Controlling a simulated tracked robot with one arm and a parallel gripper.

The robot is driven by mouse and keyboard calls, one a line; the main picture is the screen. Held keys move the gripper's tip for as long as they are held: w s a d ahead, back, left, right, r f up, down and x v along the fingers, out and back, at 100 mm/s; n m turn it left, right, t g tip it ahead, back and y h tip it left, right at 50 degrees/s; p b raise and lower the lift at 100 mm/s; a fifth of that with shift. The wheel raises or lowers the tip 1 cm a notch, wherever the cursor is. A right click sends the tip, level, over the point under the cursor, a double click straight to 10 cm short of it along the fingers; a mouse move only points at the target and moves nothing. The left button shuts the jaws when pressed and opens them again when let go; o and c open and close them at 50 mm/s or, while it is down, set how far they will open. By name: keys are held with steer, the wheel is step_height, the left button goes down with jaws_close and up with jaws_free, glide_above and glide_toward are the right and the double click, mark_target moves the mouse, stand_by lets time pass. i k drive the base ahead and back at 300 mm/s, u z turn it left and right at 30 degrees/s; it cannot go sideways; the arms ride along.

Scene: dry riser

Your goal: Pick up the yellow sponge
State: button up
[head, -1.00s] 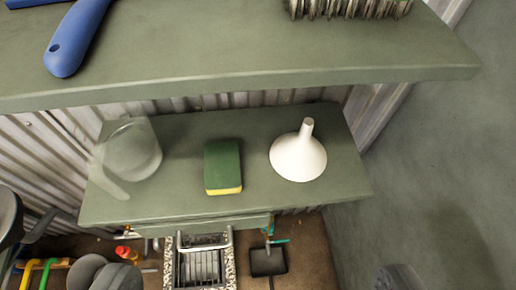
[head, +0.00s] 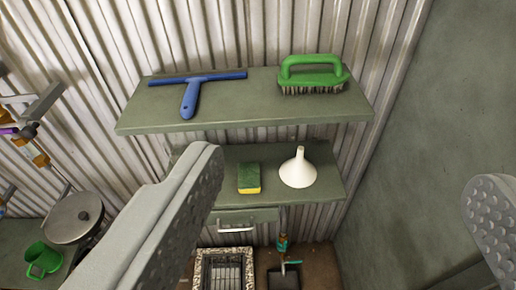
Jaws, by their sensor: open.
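The yellow sponge (head: 249,178) lies on the lower green shelf (head: 320,196). It has a dark green top and a yellow edge facing me. My gripper (head: 345,215) shows as two grey studded fingers, one large at the left and one at the right edge. The fingers are wide apart with nothing between them. The sponge is farther off, seen between the fingers and closer to the left one. The left finger hides the left part of the lower shelf.
A white funnel (head: 298,170) stands just right of the sponge. The upper shelf (head: 240,114) overhangs behind, holding a blue squeegee (head: 190,94) and a green brush (head: 311,75). A drawer handle (head: 236,229) is below. A pot (head: 74,216) and green mug (head: 43,260) are left.

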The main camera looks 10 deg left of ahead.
mark_target(249, 182)
steer(key=u, duration=0.3)
steer(key=k, duration=1.3)
steer(key=u, duration=0.1)
steer(key=i, duration=0.95)
steer(key=z, duration=0.4)
steer(key=i, duration=0.85)
steer(key=z, duration=0.6)
